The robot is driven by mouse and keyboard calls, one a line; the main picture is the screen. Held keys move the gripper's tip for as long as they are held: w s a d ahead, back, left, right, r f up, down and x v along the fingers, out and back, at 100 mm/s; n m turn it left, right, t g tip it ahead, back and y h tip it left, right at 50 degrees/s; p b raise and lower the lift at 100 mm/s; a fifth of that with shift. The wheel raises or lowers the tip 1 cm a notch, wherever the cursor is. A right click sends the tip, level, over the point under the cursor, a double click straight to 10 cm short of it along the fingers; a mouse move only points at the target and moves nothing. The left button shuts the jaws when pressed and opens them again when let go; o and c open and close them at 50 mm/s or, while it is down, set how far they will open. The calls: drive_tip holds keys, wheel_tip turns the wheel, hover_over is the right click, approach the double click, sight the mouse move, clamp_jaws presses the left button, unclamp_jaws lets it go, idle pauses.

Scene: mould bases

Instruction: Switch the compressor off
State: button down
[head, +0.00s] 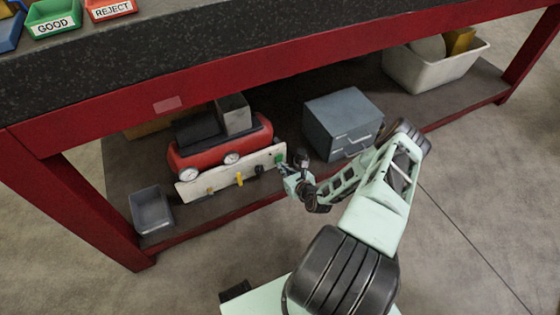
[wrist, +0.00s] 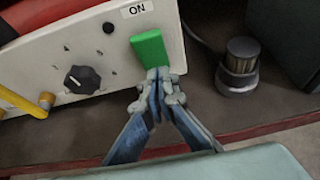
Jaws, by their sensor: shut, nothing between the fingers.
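The compressor (head: 222,140) has a red tank, a dark top and a cream front panel (head: 228,174); it stands on the shelf under the bench. In the wrist view the panel (wrist: 40,60) carries a green rocker switch (wrist: 151,50) below an ON label (wrist: 137,9). A black knob (wrist: 82,79) is left of the switch. My gripper (wrist: 157,82) is shut and empty, with its tips at the lower end of the green switch; I cannot tell whether they touch it. In the head view my gripper (head: 288,172) is at the panel's right end.
A yellow lever (wrist: 22,102) is on the panel's left. A dark cylindrical object (wrist: 239,66) stands right of the switch. A grey metal box (head: 342,120) is right of the compressor, a grey bin (head: 151,210) left. The red bench beam (head: 200,97) runs above.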

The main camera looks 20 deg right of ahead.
drive_tip(key=shift+r, duration=0.1)
drive_tip(key=shift+s+r+p, duration=0.1)
drive_tip(key=shift+r+p, duration=0.65)
drive_tip(key=shift+p, duration=0.05)
drive_tip(key=shift+s, duration=0.1)
